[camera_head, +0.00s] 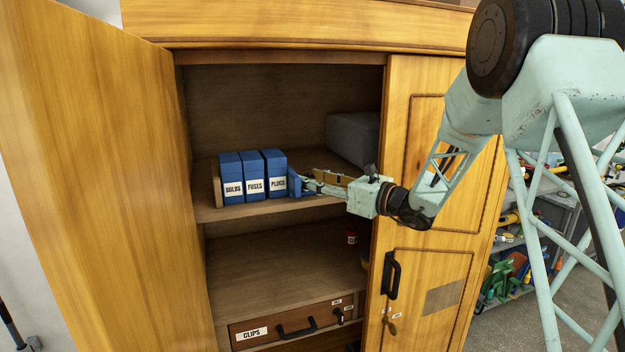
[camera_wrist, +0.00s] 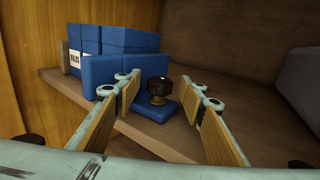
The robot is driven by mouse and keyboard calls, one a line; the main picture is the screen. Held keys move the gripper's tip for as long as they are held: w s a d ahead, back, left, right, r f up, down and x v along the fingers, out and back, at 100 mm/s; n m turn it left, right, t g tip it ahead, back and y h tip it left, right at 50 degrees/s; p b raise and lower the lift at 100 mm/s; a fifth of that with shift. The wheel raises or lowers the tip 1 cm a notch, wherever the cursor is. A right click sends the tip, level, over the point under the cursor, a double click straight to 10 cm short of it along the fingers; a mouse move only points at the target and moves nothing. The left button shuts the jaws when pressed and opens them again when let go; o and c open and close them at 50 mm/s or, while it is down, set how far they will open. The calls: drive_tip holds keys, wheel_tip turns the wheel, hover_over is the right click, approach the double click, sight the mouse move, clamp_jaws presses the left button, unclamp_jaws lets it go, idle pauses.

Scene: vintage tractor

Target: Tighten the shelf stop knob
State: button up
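The shelf stop knob (camera_wrist: 158,87) is dark, round and faceted. It stands upright on the flat foot of a blue L-shaped shelf stop (camera_wrist: 112,75) on the upper shelf. In the wrist view my gripper (camera_wrist: 163,93) is open, with one wood-faced finger on each side of the knob and gaps between them. In the head view my gripper (camera_head: 308,182) reaches into the cupboard from the right, beside the blue stop (camera_head: 293,182). The knob is hidden or too small to make out there.
Blue boxes labelled BULBS (camera_head: 232,178), FUSES (camera_head: 252,176) and PLUGS (camera_head: 275,173) stand left of the stop. A grey block (camera_head: 353,138) lies at the back right of the shelf. The cupboard's left door (camera_head: 95,180) is open; the right door (camera_head: 430,200) flanks my arm.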

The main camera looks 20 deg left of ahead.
drive_tip(key=c, duration=0.9)
drive_tip(key=shift+s+a+m+t+h+b, duration=0.15)
drive_tip(key=shift+m+t+h+b, duration=1.05)
drive_tip(key=shift+b, duration=1.15)
drive_tip(key=shift+s+a+m+t+h+b, duration=0.15)
drive_tip(key=shift+m+t+h+b, duration=0.25)
drive_tip(key=shift+m+t+b, duration=1.05)
drive_tip(key=t+h+b, duration=0.1)
drive_tip(key=t+b, duration=0.1)
drive_tip(key=b, duration=0.5)
drive_tip(key=shift+m+h+b, duration=0.25)
drive_tip(key=shift+h+b, duration=0.15)
drive_tip(key=shift+r+m+t+h+b, duration=0.1)
drive_tip(key=shift+m+t+h+b, duration=0.3)
drive_tip(key=shift+b, duration=0.8)
drive_tip(key=o, duration=0.7)
drive_tip(key=shift+o, duration=1)
drive_tip(key=shift+d, duration=0.15)
